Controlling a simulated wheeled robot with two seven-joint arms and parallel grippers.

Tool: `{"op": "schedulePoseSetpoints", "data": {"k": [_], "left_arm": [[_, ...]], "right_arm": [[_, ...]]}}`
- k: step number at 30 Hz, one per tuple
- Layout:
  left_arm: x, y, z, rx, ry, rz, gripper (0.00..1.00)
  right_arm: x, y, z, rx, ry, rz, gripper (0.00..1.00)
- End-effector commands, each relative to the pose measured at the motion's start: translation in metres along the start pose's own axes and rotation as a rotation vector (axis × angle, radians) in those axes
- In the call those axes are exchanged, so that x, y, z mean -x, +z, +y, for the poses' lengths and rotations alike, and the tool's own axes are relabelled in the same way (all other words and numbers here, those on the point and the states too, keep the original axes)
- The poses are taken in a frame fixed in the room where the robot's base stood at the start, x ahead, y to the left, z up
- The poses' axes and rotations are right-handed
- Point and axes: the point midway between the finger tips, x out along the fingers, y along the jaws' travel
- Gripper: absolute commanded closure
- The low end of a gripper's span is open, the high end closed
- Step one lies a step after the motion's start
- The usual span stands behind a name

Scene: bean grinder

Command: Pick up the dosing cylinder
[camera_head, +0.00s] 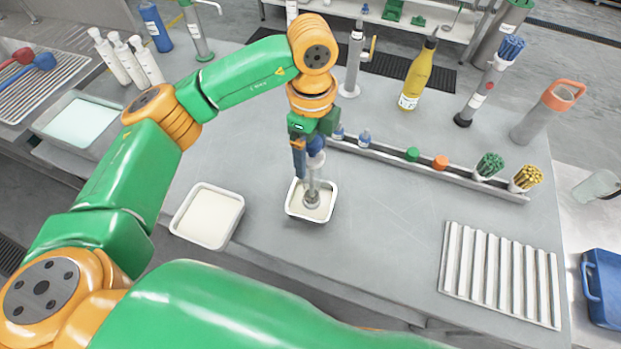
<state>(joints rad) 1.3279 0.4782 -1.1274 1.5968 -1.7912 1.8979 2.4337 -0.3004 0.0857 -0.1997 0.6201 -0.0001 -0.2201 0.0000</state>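My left gripper (308,152) points down over a small white square tray (290,208) near the middle of the table. A slim grey upright piece with a round metallic foot (312,200) stands in or just above this tray, directly under the gripper. It may be the dosing cylinder. Its upper part is hidden by the fingers, and I cannot tell whether they grip it. A tall clear cylinder with a wide foot (349,88) stands farther back, behind the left arm's wrist. My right gripper is not in view.
A long narrow rail (455,178) holds small caps and green and yellow stick bundles. A yellow bottle (416,75), a dark-footed tube (480,95) and an orange-topped bottle (546,112) stand behind it. A white tray (207,216) is left; a ribbed rack (500,275) is right.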

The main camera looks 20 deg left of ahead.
Motion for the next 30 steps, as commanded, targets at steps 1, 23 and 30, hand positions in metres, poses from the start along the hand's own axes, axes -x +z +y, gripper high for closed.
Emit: {"op": "schedulePoseSetpoints", "data": {"k": [1,23,30], "left_arm": [[0.0000,-0.0002,0.0000,-0.001,0.000,0.000,0.29],[0.0004,-0.0004,0.0000,-0.001,0.000,0.001,1.00],[0.0004,-0.0005,-0.0001,-0.001,0.000,0.001,1.00]], "right_arm": [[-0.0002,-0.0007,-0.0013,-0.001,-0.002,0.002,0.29],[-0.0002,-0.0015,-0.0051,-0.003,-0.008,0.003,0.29],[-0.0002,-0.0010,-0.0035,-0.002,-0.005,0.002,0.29]]}}
